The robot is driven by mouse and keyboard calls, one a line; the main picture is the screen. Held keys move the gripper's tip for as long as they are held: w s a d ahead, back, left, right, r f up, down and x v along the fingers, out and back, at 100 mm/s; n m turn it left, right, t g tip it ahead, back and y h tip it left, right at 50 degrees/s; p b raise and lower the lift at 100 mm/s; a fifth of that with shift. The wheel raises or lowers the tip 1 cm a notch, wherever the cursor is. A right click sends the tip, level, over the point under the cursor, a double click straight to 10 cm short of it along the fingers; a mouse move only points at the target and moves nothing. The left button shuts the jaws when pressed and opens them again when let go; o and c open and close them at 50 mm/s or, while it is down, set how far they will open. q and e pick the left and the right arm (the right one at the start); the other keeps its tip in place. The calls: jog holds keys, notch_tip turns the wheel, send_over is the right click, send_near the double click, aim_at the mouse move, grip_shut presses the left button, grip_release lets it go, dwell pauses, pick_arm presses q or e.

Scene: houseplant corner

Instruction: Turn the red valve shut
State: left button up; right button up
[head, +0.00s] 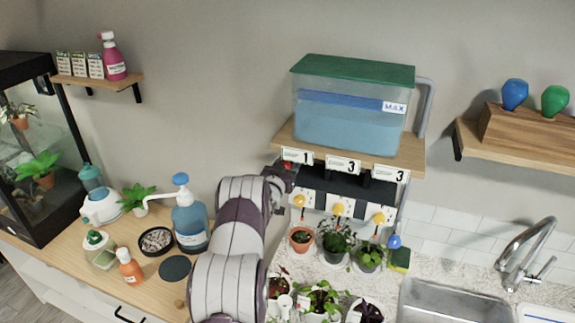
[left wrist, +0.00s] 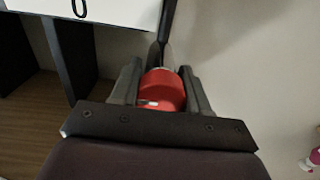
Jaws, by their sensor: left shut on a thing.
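The red valve (left wrist: 161,90) sits between the two fingers of my left gripper (left wrist: 158,84) in the left wrist view. The fingers are shut on it from both sides. In the head view, only a small bit of the red valve (head: 288,166) shows past my left gripper (head: 283,173), at the left end of the dark bar under the tank shelf. My own gripper and wrist hide most of the valve there. How far the valve is turned cannot be told. My right gripper is in neither view.
A water tank (head: 350,108) stands on a wooden shelf (head: 416,161) above number tags. Yellow knobs (head: 338,209) and potted plants (head: 337,238) are below. A blue pump bottle (head: 190,222) stands left of my arm. A sink (head: 450,305) is at lower right.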

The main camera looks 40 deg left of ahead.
pick_arm(q)
jog(key=n+b, duration=0.2)
jog(key=b, duration=0.1)
jog(key=shift+a+f+n, duration=0.1)
jog(key=shift+f+n, duration=0.05)
jog(key=shift+n, duration=0.25)
jog(key=shift+n+b, duration=0.75)
jog(key=shift+n, duration=0.15)
jog(key=n+b, duration=0.1)
jog(key=n, duration=0.1)
jog(key=shift+n, duration=0.3)
jog(key=shift+s+a+n+b, duration=0.1)
jog(key=shift+n+b, duration=0.45)
jog(key=shift+n, duration=4.75)
